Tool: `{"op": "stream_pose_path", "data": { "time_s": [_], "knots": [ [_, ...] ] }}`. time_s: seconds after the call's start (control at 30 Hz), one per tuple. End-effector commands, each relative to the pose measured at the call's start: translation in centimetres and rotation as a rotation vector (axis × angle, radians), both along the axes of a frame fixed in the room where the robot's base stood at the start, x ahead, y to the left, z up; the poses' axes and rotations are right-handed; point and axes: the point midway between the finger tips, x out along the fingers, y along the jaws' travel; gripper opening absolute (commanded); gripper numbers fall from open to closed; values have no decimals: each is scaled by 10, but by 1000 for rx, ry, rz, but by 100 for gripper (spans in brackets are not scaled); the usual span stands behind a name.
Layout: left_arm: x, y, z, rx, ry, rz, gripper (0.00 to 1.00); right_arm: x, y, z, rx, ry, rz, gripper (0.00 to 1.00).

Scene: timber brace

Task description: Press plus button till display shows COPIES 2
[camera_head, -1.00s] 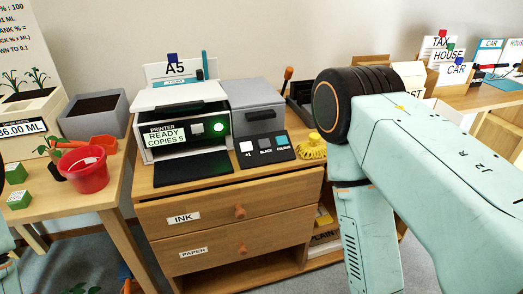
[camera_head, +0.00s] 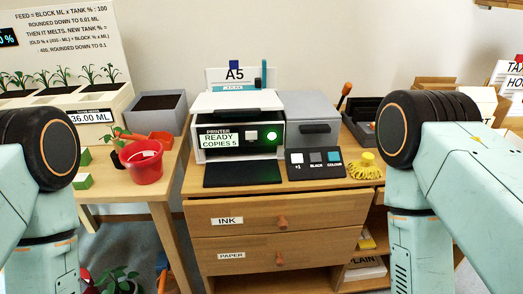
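The printer (camera_head: 237,103) stands on the wooden drawer cabinet in the middle of the head view. Its display (camera_head: 221,140) reads READY COPIES 5. A pale square button (camera_head: 252,136) and a round green lit button (camera_head: 271,136) sit to the right of the display. A small dark panel (camera_head: 315,172) in front right of the printer carries tiles marked +1, BLACK and COLOUR; the +1 tile (camera_head: 297,158) is pale. My two arms show at the left and right edges, but both grippers are out of view.
A red pot (camera_head: 141,164) and green blocks (camera_head: 83,181) sit on the left table. A yellow brush-like object (camera_head: 366,168) lies right of the tile panel. A black tray (camera_head: 241,173) lies before the printer. The INK drawer (camera_head: 245,219) and PAPER drawer (camera_head: 250,256) are shut.

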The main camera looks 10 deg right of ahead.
Motion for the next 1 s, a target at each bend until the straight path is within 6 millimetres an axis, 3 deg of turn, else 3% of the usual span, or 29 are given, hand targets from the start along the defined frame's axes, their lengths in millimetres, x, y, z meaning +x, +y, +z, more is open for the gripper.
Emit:
{"op": "stream_pose_path", "data": {
  "time_s": [0.83,1.0],
  "knots": [
    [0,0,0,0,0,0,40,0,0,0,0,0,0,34],
    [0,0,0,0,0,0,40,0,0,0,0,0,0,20]
  ]
}}
